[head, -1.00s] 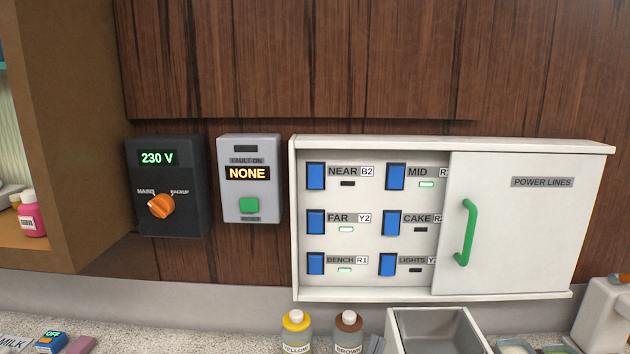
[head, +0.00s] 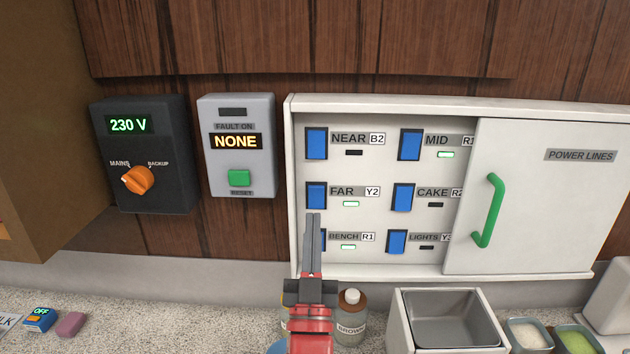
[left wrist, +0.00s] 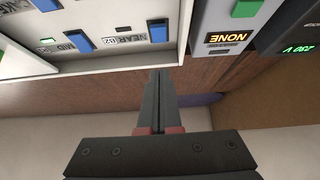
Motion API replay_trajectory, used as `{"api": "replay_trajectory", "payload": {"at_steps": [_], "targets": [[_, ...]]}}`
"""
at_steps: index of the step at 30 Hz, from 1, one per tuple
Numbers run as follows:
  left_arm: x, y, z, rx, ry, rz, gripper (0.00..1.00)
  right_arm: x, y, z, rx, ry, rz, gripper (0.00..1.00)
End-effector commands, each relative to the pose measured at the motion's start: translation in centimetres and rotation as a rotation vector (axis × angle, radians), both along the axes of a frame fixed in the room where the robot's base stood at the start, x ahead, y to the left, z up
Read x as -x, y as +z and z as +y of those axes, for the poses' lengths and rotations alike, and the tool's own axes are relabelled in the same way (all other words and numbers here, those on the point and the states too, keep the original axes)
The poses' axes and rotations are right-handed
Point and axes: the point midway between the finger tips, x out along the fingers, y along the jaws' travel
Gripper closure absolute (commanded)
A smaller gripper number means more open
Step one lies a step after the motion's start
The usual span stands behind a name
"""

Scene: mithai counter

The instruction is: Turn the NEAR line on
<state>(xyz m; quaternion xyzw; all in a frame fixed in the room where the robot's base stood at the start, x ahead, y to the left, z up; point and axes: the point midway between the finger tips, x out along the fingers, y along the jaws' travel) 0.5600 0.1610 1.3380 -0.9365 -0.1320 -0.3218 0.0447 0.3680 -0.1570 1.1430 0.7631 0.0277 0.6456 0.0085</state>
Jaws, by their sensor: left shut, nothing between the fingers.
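The NEAR switch (head: 316,143) is a blue rocker at the top left of the white power-lines panel (head: 288,200). Its label reads NEAR B2 and the small lamp (head: 354,153) under it is dark. The NEAR switch also shows upside down in the left wrist view (left wrist: 158,31). My left gripper (head: 313,217) is shut and empty, its fingers pointing up below the FAR switch (head: 316,195) and covering part of the BENCH switch in the head view. In the left wrist view its fingertips (left wrist: 159,74) are apart from the NEAR switch. My right gripper is not in view.
FAR, BENCH and MID (head: 410,144) lamps are lit; CAKE (head: 402,197) and LIGHTS (head: 397,241) lamps are dark. A sliding door with a green handle (head: 488,210) covers the panel's right side. The fault box (head: 236,145) reads NONE. Bottles and a grey bin (head: 398,310) stand below.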

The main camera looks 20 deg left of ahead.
Motion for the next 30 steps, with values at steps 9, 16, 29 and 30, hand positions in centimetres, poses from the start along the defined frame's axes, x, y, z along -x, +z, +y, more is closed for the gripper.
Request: {"api": "replay_trajectory", "payload": {"at_steps": [9, 16, 29, 30], "targets": [[-1.3, 0.6, 0.4, -0.002, 0.0, -0.011, 1.0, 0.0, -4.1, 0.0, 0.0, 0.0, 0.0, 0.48], [-4.6, 4.6, 1.4, -0.003, 0.004, -0.002, 1.0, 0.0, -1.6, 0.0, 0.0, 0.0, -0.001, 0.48], [-10.6, 5.9, 3.2, 0.0, 0.002, 0.0, 1.0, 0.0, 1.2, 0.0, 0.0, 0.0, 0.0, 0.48], [-10.8, 5.9, 3.2, 0.0, 0.002, 0.0, 1.0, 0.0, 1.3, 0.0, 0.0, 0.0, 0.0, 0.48]]}}
